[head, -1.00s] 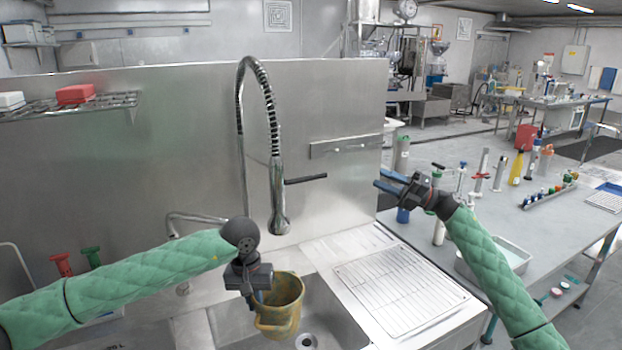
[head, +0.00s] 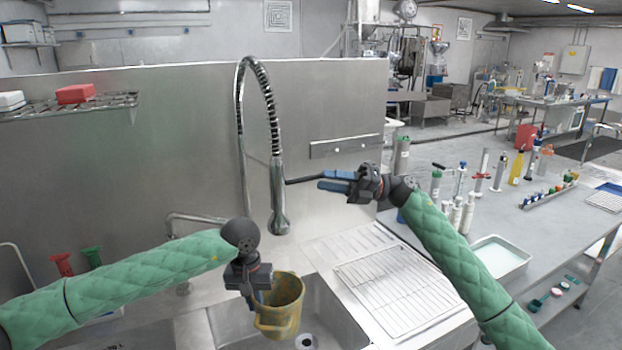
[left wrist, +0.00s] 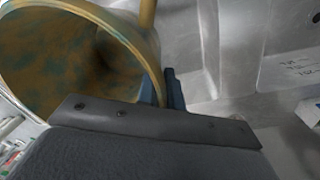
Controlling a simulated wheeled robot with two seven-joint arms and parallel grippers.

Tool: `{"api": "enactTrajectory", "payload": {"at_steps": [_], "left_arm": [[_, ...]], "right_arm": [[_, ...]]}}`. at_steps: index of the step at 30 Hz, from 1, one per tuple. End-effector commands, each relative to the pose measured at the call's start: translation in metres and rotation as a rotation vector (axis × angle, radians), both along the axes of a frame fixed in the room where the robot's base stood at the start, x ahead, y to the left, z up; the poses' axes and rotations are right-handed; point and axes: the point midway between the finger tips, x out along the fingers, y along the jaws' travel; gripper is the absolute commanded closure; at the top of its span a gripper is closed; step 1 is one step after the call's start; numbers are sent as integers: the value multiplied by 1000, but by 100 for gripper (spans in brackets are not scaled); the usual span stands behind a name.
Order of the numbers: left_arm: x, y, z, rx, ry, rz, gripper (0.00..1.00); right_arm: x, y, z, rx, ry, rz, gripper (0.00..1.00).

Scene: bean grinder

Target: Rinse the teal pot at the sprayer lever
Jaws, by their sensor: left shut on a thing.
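The pot (head: 285,292) is mottled yellow-brown with teal patches and is held over the sink (head: 335,318). My left gripper (head: 258,298) is shut on its rim; the left wrist view shows the pot's stained inside (left wrist: 75,55) and the dark finger (left wrist: 174,90). The sprayer head (head: 279,205) hangs from a coiled hose behind and above the pot, not directly over its mouth. Its dark lever (head: 302,179) points right. My right gripper (head: 322,180) is open, its blue fingers at the lever's outer end. I cannot tell whether they touch it.
A wire drying rack (head: 395,285) lies right of the sink. A second, bent tap (head: 195,217) stands left of the sprayer. A white tray (head: 500,255) and several bottles stand on the right bench. The steel splashback (head: 180,150) closes the rear.

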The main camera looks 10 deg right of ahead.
Motion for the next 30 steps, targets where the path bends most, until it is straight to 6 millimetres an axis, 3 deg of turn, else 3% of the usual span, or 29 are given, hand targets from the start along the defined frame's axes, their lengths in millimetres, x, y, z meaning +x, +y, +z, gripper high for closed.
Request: {"api": "enactTrajectory", "payload": {"at_steps": [9,23,28,30], "left_arm": [[0,0,1,-1,-1,0,100],[0,0,1,0,-1,0,100],[0,0,1,-1,-1,0,100],[0,0,1,-1,-1,0,100]], "right_arm": [[1,41,9,1,1,0,67],[1,51,11,1,1,-1,67],[1,50,11,1,1,-1,100],[1,50,11,1,1,-1,100]]}}
